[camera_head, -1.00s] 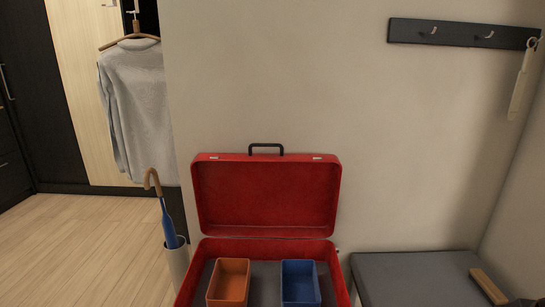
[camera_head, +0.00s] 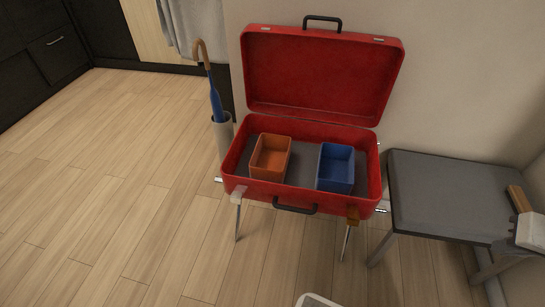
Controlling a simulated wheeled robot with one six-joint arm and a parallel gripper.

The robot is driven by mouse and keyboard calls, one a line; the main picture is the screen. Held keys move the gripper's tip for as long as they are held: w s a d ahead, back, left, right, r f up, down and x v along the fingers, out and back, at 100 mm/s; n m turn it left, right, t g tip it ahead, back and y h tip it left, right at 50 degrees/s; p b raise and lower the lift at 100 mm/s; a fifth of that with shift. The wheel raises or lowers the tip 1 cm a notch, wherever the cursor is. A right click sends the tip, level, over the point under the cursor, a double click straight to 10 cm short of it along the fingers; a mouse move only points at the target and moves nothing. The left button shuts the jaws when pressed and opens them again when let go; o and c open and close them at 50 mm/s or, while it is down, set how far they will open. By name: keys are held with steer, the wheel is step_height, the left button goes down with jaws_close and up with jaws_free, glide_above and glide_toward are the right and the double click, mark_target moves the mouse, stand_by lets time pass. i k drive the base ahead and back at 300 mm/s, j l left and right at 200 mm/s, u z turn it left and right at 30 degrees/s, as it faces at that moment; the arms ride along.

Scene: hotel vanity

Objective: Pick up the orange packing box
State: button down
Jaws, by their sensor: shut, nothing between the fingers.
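The orange packing box (camera_head: 270,158) is an open-topped, empty tray. It stands inside the open red suitcase (camera_head: 262,192), at the left of its grey inner floor. A similar blue box (camera_head: 336,168) stands to its right, with a gap between them. My gripper (camera_head: 503,246) shows partly at the right edge, white with grey fingers. It is shut and empty, in front of the grey bench and well to the right of the suitcase and orange box.
The suitcase rests on a stand with thin legs, its lid raised against the wall. A grey bench (camera_head: 440,185) with a wooden-handled item (camera_head: 519,198) is at right. An umbrella (camera_head: 216,103) stands in a holder (camera_head: 223,135) at left. The wooden floor (camera_head: 120,200) at left is clear.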

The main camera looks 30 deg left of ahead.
mark_target(269, 159)
steer(key=u, duration=1.25)
